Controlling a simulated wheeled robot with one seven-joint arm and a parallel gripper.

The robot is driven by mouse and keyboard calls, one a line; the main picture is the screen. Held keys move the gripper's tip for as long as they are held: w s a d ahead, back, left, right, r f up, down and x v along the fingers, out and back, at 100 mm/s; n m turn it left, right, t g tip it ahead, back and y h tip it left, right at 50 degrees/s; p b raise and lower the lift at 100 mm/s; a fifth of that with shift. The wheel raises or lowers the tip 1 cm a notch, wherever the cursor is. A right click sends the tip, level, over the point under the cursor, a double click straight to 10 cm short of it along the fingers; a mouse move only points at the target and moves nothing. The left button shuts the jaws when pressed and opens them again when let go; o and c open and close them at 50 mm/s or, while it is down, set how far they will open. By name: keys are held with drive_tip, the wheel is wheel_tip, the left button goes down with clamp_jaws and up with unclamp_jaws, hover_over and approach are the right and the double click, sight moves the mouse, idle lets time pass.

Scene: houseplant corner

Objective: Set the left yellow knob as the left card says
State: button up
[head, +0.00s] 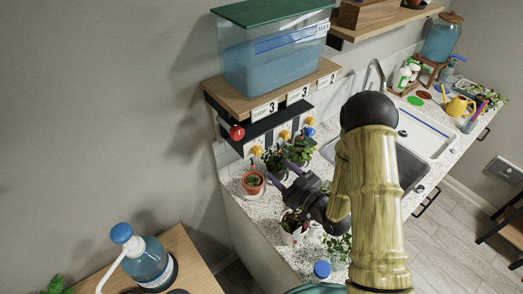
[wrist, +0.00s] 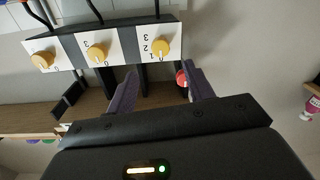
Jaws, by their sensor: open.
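Three yellow knobs sit in a row on white dial plates under the shelf. The left yellow knob (head: 256,151) is the rightmost knob in the upside-down wrist view (wrist: 162,47). Its plate carries small upside-down numbers, including 1, 2 and 3; its exact setting is too small to tell. The left card (head: 265,111) on the shelf's front edge reads a large 3. My gripper (head: 283,174) is open and empty, below and in front of the knobs. In the wrist view its two purple fingers (wrist: 160,72) point toward the left knob, apart from it.
Potted plants (head: 253,181) crowd the counter around my gripper. A blue-filled tank (head: 275,58) stands on the shelf above.

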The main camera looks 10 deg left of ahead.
sight(260, 153)
drive_tip(key=p+x, duration=0.3)
drive_tip(key=x, duration=0.5)
drive_tip(key=shift+w+a+r+p, duration=0.15)
drive_tip(key=shift+w+a+p, duration=0.15)
drive_tip(key=shift+p, duration=0.1)
drive_tip(key=shift+w+a, duration=0.35)
drive_tip(key=shift+a, duration=0.15)
drive_tip(key=c, duration=1)
drive_tip(key=shift+o, duration=0.2)
